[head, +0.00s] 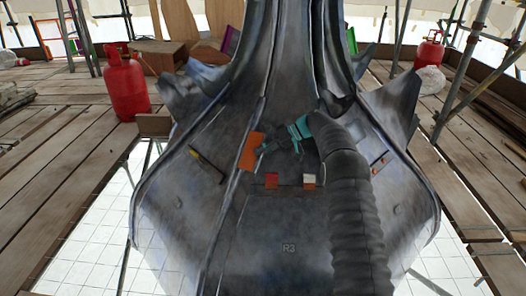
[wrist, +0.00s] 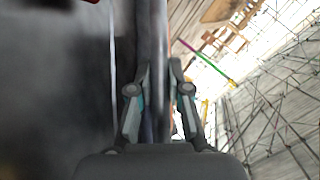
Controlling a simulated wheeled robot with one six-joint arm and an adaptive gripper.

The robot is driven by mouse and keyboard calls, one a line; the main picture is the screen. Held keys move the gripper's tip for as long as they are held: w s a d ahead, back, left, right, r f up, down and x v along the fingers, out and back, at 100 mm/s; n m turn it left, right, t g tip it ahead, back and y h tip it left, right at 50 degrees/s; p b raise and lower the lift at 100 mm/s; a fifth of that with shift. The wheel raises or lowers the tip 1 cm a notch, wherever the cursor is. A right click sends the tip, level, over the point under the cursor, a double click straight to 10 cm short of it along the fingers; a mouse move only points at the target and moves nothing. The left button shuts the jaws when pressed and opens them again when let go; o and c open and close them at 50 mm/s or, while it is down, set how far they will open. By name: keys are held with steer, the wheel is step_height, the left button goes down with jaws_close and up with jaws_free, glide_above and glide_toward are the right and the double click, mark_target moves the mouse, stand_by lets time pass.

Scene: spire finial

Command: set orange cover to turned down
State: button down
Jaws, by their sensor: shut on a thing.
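The orange cover (head: 251,151) is a flat orange plate standing out, tilted, from the dark metal spire body (head: 289,225) in the head view.
Below the cover are a small red-orange square (head: 272,180) and a white square (head: 309,180). A dark bar with a yellow end (head: 206,166) is to the left. Red gas bottles (head: 126,88) (head: 429,52) stand on the plank deck (head: 60,150), with scaffold poles around.

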steer(key=shift+f, duration=0.15)
steer(key=c, duration=1.1)
jaws_free()
steer(key=shift+a, duration=0.1)
steer(key=v, duration=1.2)
